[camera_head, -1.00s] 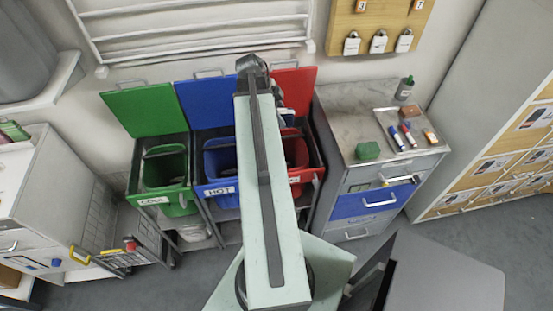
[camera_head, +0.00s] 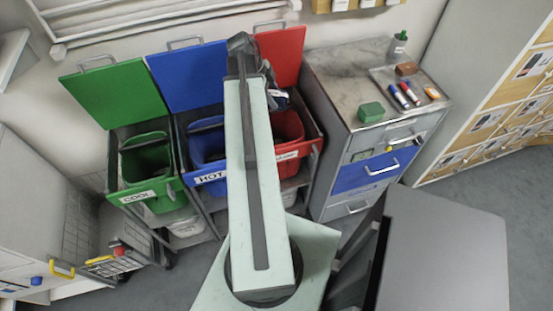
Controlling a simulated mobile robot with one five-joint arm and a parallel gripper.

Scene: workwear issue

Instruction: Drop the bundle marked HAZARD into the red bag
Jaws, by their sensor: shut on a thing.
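The red bag (camera_head: 288,128) hangs open in the right-hand bin of a three-bin cart, under a raised red lid (camera_head: 283,55). Its front label is partly hidden by my arm. My gripper (camera_head: 272,84) is at the far end of my arm, mostly hidden behind it, over the back of the red bin. It is shut on a small dark bundle (camera_head: 277,100), of which only part shows beside the arm. No HAZARD marking can be read on it. I cannot tell how high the bundle is above the bag.
The blue HOT bin (camera_head: 208,178) and green COOL bin (camera_head: 150,193) stand open to the left. A grey drawer cabinet (camera_head: 335,85) with markers and a green block (camera_head: 371,112) on top stands close on the right. A wire basket trolley (camera_head: 80,235) is at the left.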

